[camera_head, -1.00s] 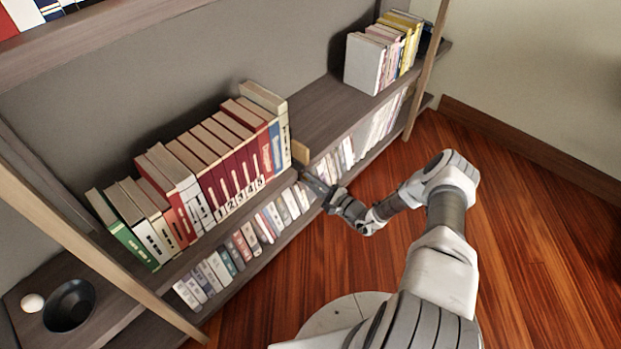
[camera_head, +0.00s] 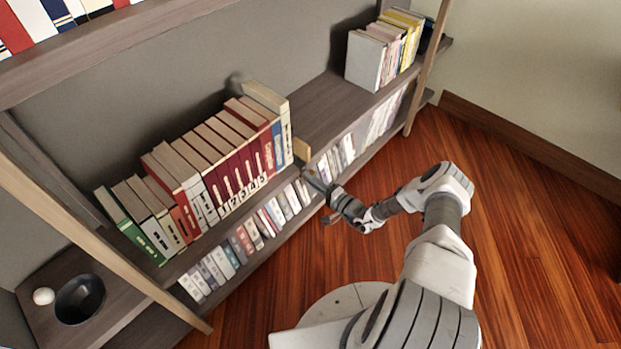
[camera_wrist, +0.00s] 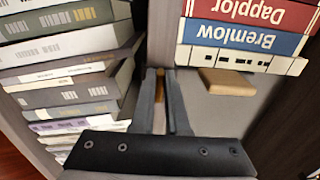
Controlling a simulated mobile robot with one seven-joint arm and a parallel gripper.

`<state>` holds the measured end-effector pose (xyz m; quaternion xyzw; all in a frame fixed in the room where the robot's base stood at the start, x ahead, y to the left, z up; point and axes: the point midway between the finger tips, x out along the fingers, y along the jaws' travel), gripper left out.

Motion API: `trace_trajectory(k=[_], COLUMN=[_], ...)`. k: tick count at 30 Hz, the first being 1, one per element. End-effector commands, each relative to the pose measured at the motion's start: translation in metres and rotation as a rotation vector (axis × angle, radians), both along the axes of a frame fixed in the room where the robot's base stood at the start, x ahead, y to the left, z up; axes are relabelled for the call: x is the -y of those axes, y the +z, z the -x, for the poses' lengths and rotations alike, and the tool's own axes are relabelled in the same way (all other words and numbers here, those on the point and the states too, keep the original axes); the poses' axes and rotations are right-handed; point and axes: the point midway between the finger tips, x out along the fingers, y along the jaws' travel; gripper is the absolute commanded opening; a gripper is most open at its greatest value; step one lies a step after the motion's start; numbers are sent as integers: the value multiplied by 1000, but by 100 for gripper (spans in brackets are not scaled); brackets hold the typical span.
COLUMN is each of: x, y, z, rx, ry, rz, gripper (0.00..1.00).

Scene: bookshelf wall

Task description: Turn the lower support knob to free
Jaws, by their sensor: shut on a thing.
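My gripper (camera_wrist: 161,76) is at the shelf's front edge in the wrist view. Its two fingers are close together, shut on a small tan piece (camera_wrist: 160,88) that shows between them; I take this to be the lower support knob, mostly hidden by the fingers. In the head view my gripper (camera_head: 311,177) is just below and in front of a light wooden block (camera_head: 302,150). That block also shows in the wrist view (camera_wrist: 226,82), right of the fingers and apart from them. The knob cannot be made out in the head view.
The upper row of books (camera_head: 215,165) stands left of the wooden block. Lower-shelf books (camera_head: 240,245) are close to my gripper; in the wrist view they fill the left side (camera_wrist: 75,75). A dark bowl (camera_head: 80,300) and white ball (camera_head: 43,296) are far left. The floor (camera_head: 540,240) at right is clear.

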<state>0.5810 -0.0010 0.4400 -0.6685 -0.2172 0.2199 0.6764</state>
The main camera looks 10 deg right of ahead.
Motion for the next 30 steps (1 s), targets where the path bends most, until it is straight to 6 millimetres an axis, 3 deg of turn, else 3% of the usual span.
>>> trace_trajectory(k=[17,18,22,30], x=[1,1,1,1], y=[-1,-1,-1,0], z=[1,1,1,0], rx=[15,15,15,16], ry=[-1,-1,0,0], rz=[25,25,24,22], gripper=[0,20,42,42])
